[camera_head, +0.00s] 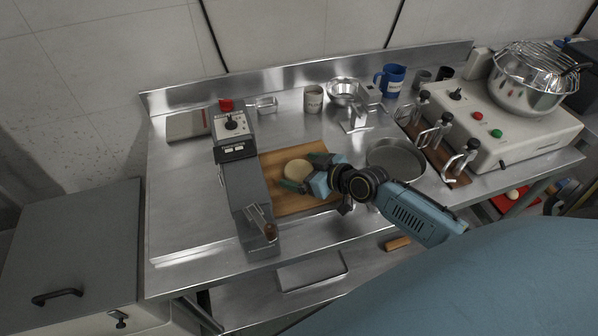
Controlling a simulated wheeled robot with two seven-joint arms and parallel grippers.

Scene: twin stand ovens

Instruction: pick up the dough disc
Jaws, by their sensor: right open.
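The dough disc (298,170) is a pale, round, flat piece on the brown wooden board (285,205). My right gripper (299,172) reaches in from the right, low over the board. It is open, with one dark green fingertip near the disc's front left edge and the other near its back right edge. I cannot tell whether the fingers touch the disc. My left gripper is not in view.
A grey press-like machine (245,190) stands just left of the board. A round pan (396,158) lies to the right. The counter's left part is clear.

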